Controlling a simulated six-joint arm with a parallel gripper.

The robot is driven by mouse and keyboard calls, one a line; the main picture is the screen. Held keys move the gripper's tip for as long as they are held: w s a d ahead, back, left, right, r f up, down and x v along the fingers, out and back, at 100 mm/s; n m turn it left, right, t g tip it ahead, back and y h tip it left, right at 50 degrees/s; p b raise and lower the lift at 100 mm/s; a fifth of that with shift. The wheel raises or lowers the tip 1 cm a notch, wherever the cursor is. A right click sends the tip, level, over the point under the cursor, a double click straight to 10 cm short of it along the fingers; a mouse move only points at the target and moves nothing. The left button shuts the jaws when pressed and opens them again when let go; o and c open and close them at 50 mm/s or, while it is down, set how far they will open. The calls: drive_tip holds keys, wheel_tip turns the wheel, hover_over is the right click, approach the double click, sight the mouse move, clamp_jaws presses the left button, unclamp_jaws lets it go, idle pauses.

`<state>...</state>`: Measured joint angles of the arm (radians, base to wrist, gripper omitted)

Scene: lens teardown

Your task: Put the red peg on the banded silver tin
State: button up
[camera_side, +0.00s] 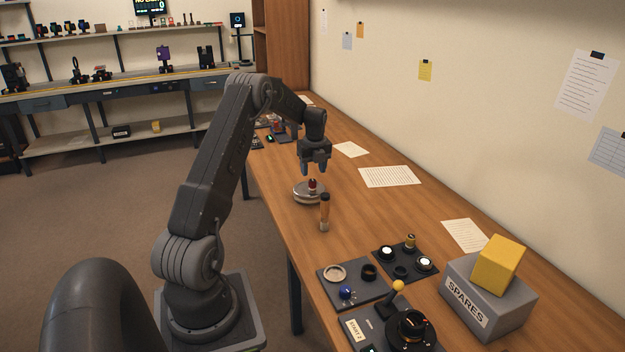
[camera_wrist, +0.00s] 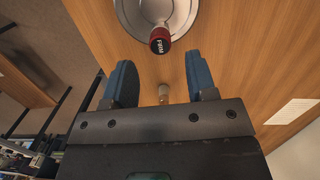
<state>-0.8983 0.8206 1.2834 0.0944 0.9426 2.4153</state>
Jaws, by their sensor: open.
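The silver tin (camera_side: 301,192) stands on the wooden table below my gripper. The red peg (camera_side: 312,184) appears upright on top of it. In the wrist view the tin (camera_wrist: 136,12) is cut by the top edge, and the peg (camera_wrist: 160,40), with a dark lettered end, shows over its lid. My gripper (camera_side: 314,172) is above the peg, pointing down, with its two blue fingers apart. In the wrist view nothing is between the fingertips (camera_wrist: 161,63) in the way of a grip, and the peg appears beyond them.
A wood-handled tool (camera_side: 325,208) stands upright close in front of the tin. Dark trays of small parts (camera_side: 352,300), a grey SPARES box (camera_side: 487,305) and a yellow block (camera_side: 498,264) are nearer the camera. Paper sheets (camera_side: 389,177) lie along the wall side.

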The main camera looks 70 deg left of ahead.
drive_tip(key=w+d+r+n+t, duration=0.1)
drive_tip(key=w+d+r+n, duration=0.25)
drive_tip(key=d+r, duration=1.1)
drive_tip(key=s+d+r+n+t, duration=0.1)
drive_tip(key=s+d+r+n, duration=0.15)
drive_tip(key=d, duration=0.45)
drive_tip(key=s+d+r+n+t, duration=0.1)
drive_tip(key=s+d+r+n, duration=0.2)
drive_tip(key=d, duration=0.5)
drive_tip(key=s+d+f+n+t+h, duration=0.1)
drive_tip(key=s+d+n+t, duration=0.1)
drive_tip(key=s+d+n, duration=0.7)
drive_tip(key=s+d, duration=0.6)
drive_tip(key=d, duration=0.1)
drive_tip(key=shift+d+f+t, duration=0.15)
drive_tip(key=shift+d+t, duration=0.15)
drive_tip(key=shift+d, duration=0.1)
